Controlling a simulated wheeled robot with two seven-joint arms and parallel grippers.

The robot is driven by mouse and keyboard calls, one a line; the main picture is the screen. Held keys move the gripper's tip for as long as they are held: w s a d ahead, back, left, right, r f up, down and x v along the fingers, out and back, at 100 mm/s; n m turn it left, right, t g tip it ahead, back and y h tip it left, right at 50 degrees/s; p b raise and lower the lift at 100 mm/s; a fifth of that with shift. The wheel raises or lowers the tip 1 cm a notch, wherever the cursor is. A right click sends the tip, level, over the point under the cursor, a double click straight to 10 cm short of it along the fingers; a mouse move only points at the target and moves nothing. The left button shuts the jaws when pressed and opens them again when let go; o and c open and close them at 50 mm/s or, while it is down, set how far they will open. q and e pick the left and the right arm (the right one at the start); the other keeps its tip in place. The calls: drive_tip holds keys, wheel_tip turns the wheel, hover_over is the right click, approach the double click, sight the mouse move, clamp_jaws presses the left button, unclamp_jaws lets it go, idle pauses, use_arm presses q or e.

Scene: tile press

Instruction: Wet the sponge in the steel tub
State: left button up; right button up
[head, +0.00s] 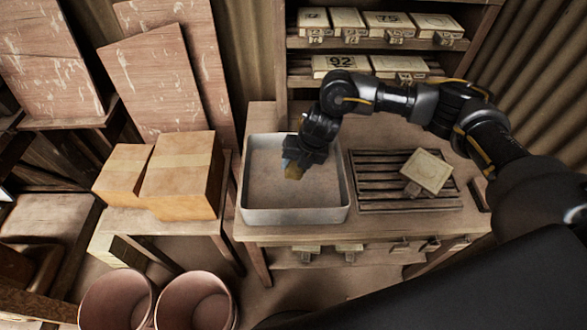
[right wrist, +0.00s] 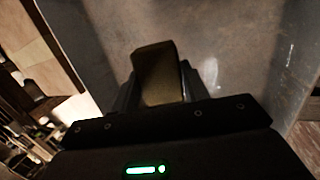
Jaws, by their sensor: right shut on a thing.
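The steel tub (head: 295,215) stands on the workbench, a shallow rectangular grey basin. My right gripper (head: 292,166) reaches down into it from the upper right and is shut on the sponge (head: 293,172), a small yellow-brown block. In the right wrist view the sponge (right wrist: 158,75) sits between the fingers, over the tub's grey floor (right wrist: 225,50). I cannot tell whether the sponge touches the bottom or whether it is wet. My left gripper is not clearly in view.
Right of the tub is a slatted rack (head: 385,187) with a pale tile block (head: 427,172) on it. Shelves with numbered blocks (head: 341,64) stand behind. Cardboard boxes (head: 180,177) are on a side table at left, with two round buckets (head: 197,300) below.

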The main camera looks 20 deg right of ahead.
drive_tip(key=shift+r+p, duration=2.65)
drive_tip(key=shift+r, duration=0.8)
wheel_tip(320, 180, up, 4)
drive_tip(key=p, duration=0.3)
idle(0.4)
